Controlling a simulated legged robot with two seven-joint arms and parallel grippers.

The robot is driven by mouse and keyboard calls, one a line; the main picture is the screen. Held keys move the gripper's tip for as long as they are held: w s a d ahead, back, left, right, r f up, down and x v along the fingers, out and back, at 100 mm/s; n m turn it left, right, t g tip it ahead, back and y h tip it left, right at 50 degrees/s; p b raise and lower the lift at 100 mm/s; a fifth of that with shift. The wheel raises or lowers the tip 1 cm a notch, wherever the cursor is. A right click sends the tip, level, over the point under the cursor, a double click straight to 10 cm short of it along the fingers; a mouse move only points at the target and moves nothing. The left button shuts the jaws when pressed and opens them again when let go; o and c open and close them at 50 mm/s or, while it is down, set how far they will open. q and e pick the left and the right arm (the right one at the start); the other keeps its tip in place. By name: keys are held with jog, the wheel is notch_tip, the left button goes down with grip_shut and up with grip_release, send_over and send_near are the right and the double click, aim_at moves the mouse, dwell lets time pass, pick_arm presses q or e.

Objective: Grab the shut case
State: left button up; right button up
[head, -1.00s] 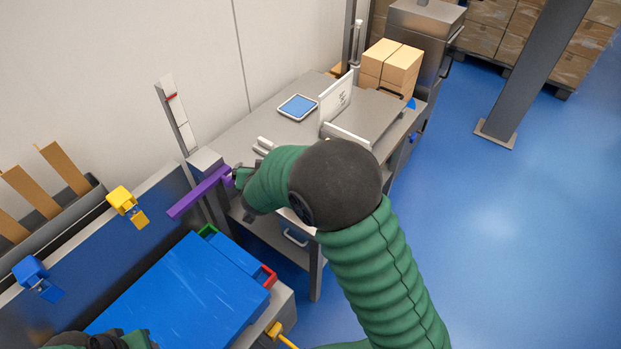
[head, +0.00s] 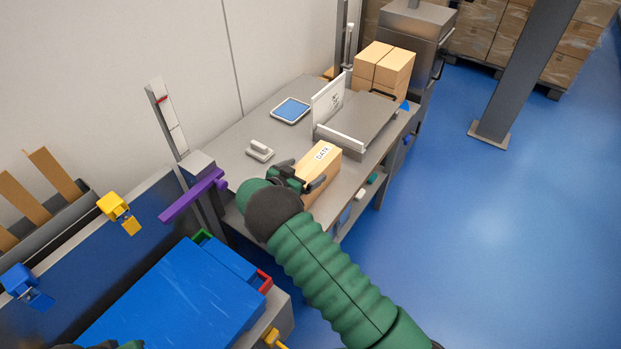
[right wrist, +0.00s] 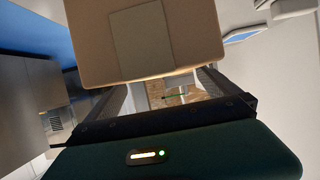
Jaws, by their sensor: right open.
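A shut tan cardboard case (head: 322,168) with a white label reading like "DATA" stands on the grey bench (head: 232,146). My right gripper (head: 300,180) is open at the case's near end, with one finger toward each side. In the right wrist view the case (right wrist: 197,30) fills the top middle, and the open fingers (right wrist: 162,88) reach toward it. The case covers the fingertips there, so contact cannot be told. My left gripper (head: 108,345) only just shows at the bottom left edge, and its jaws are hidden.
A white scanner-like device (head: 259,151), a blue-screened tablet (head: 291,110) and a scale with a white upright panel (head: 328,100) share the bench. Stacked cartons (head: 385,68) stand behind. A purple bar (head: 190,201) juts out left of my right arm. Blue tub lids (head: 170,300) lie front left.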

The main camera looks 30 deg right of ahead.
aim_at(310, 166)
jog(key=x, duration=0.4)
jog(key=shift+w+d+f, duration=0.1)
jog(key=shift+w, duration=0.25)
jog(key=c, duration=1.9)
jog(key=shift+c, duration=0.5)
jog(key=shift+r, duration=0.25)
